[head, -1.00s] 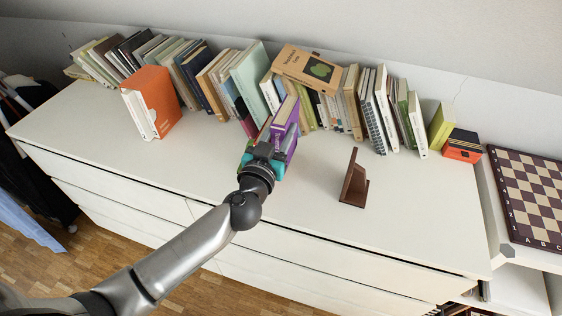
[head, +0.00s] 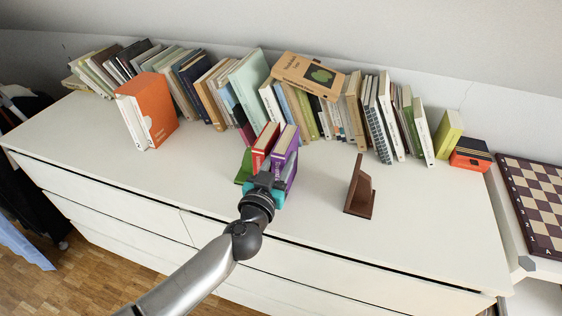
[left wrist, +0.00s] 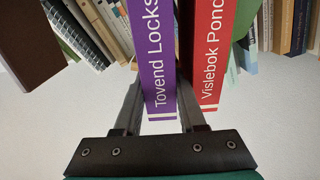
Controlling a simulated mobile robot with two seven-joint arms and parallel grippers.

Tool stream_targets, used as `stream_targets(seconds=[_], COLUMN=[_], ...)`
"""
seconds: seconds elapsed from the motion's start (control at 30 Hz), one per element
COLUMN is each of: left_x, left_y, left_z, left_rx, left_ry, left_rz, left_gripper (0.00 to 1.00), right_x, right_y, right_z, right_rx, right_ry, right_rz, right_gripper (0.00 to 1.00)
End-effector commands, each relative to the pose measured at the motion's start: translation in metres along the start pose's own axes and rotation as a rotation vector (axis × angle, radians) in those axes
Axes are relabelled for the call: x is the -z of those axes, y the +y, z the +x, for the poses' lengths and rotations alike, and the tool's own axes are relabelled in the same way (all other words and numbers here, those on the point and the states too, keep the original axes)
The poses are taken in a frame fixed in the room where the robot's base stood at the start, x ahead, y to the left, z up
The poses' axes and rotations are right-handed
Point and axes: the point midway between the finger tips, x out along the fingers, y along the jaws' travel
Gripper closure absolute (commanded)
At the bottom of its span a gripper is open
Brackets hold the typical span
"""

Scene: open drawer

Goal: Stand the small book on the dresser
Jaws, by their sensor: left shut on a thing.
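My left gripper (head: 268,178) is shut on the lower spine end of a purple book (head: 286,150), which stands upright on the dresser top (head: 320,215) or just above it; I cannot tell which. In the left wrist view the purple book (left wrist: 155,50) is between the two fingers (left wrist: 158,118). A red book (head: 262,148) stands right beside it on the left, outside the fingers; it also shows in the left wrist view (left wrist: 210,55). A green piece (head: 243,168) is at the red book's left. The book bottoms are partly hidden by my gripper. My right gripper is not in view.
A brown bookend (head: 360,190) stands to the right with bare dresser top between. A long row of books (head: 205,85) lines the back, with a tan book (head: 300,72) lying on top. A chessboard (head: 535,205) is far right.

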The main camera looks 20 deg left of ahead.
Motion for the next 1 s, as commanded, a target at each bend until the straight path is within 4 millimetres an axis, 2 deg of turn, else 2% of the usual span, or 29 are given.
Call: stream_targets(seconds=[0.23, 0.27, 0.37, 0.7, 0.87, 1.0], left_x=[-0.001, -0.002, -0.002, 0.002, 0.001, 0.001], left_y=[0.000, 0.000, 0.000, -0.001, -0.001, -0.001], left_z=[0.001, 0.000, 0.000, 0.000, -0.018, -0.043], left_rx=[0.000, 0.000, 0.000, 0.002, 0.002, 0.000], left_ry=[0.004, 0.000, 0.000, 0.002, -0.002, -0.004], left_rz=[0.001, 0.000, 0.000, 0.000, 0.001, 0.002], left_gripper=[1.00, 0.58, 0.48, 0.48, 0.48, 0.48], right_x=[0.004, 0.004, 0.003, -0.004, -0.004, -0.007], right_y=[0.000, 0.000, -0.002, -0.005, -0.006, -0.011], right_z=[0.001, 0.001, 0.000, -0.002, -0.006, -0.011], right_rx=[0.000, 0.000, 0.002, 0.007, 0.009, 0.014], right_ry=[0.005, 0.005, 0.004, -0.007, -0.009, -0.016], right_rz=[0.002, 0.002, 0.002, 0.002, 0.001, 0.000], right_gripper=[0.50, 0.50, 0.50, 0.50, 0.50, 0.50])
